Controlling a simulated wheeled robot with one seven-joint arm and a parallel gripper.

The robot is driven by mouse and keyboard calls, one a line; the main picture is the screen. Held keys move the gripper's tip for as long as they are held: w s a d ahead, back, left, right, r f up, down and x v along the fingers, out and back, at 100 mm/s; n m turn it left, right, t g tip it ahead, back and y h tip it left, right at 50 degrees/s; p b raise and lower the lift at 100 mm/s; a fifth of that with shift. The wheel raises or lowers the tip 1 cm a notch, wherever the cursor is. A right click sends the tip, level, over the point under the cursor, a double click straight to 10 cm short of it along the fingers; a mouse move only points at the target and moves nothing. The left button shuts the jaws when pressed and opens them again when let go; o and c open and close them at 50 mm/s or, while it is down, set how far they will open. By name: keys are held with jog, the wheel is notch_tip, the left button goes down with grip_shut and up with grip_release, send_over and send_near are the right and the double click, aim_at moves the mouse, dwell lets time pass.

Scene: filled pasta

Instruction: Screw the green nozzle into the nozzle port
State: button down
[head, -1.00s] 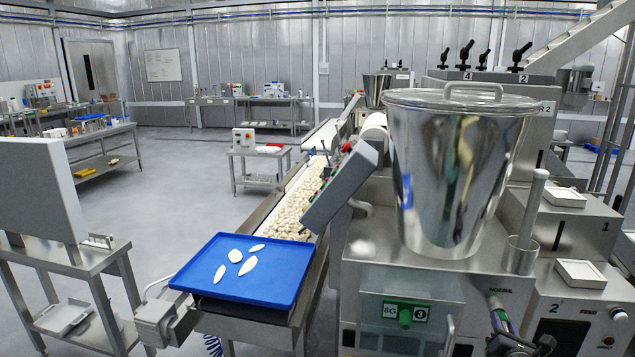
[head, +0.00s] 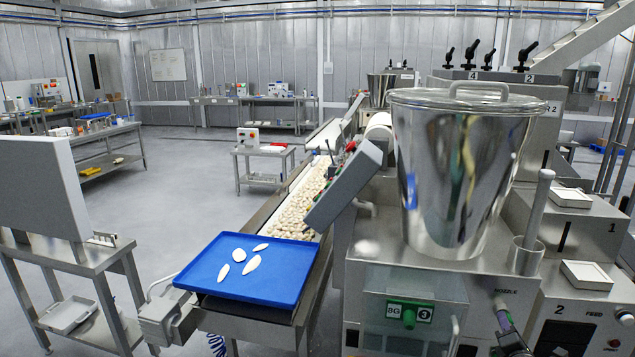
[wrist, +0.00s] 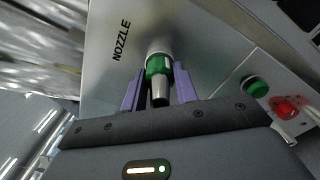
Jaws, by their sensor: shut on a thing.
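The green nozzle (wrist: 158,66) has a green collar and a metal tip that points back towards my wrist camera. Its far end meets a pale round fitting (wrist: 157,47), apparently the nozzle port, on the metal panel marked NOZZLE. I cannot tell how deep it sits in the port. My gripper (wrist: 158,90) has its purple fingers on both sides of the nozzle, shut on it. In the head view my gripper (head: 505,321) is at the lower right, below the NOZZLE label, and hides most of the nozzle.
A large steel hopper (head: 455,170) stands above the panel. A green button (wrist: 254,87) and a red button (wrist: 285,107) are close to the right of my gripper. A blue tray (head: 230,285) with several white pieces lies at the conveyor's near end.

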jog(key=shift+w+a+f+m+y, duration=0.15)
jog(key=shift+a+m, duration=0.15)
jog(key=shift+m, duration=0.35)
jog(key=shift+w+a+m+y, duration=0.15)
jog(key=shift+a+m, duration=0.15)
jog(key=shift+m, duration=0.35)
jog(key=shift+s, duration=0.15)
jog(key=c, duration=1)
grip_release()
jog(key=shift+a, duration=0.2)
jog(key=shift+d, duration=0.35)
jog(key=n, duration=0.3)
jog(key=shift+d, duration=0.1)
jog(key=n+b, duration=0.1)
jog(key=n, duration=0.7)
jog(key=shift+b, duration=0.35)
jog(key=shift+n, duration=0.3)
